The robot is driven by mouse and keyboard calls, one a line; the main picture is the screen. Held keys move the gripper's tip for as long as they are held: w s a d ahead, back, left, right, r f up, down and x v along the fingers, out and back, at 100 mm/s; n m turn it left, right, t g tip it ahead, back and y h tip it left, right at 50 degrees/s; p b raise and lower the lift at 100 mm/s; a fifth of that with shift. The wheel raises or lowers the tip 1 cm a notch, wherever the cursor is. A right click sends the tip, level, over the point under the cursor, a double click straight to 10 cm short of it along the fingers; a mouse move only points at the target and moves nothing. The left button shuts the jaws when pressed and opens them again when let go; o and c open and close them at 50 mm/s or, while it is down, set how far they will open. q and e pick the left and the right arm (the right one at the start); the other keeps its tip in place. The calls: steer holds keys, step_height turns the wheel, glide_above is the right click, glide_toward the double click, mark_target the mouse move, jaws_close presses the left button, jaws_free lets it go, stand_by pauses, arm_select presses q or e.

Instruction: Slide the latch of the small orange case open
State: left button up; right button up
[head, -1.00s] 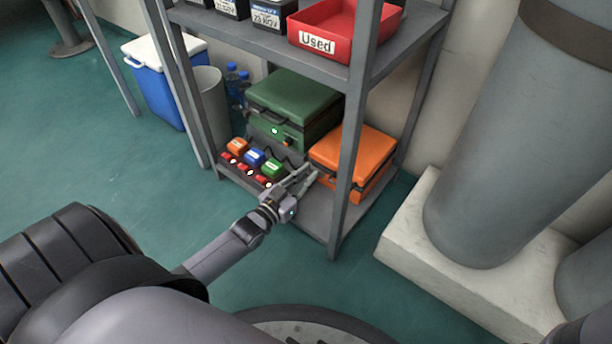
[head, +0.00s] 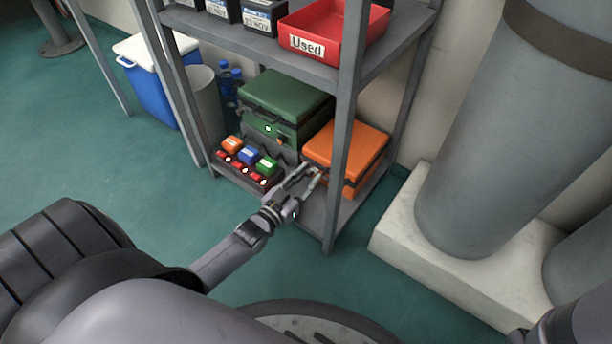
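The small orange case (head: 350,145) sits on the lower shelf at the right, behind the shelf's front post, with its lid shut. My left gripper (head: 307,178) is open, with its two fingers spread at the front left side of the case. Its fingertips are close to the case's front; I cannot tell whether they touch it. The latch is too small and too hidden by the fingers to make out. My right gripper is not in view.
The shelf's front post (head: 345,150) stands just right of my gripper. A green case (head: 287,95) and a charger with several coloured batteries (head: 248,158) are to the left. A red "Used" bin (head: 330,30) is on the shelf above. A grey cylinder (head: 495,130) stands at the right.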

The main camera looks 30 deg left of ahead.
arm_select(q)
steer(key=shift+o, duration=0.3)
steer(key=shift+a, duration=0.1)
steer(key=s, duration=1.2)
steer(key=shift+a, duration=0.45)
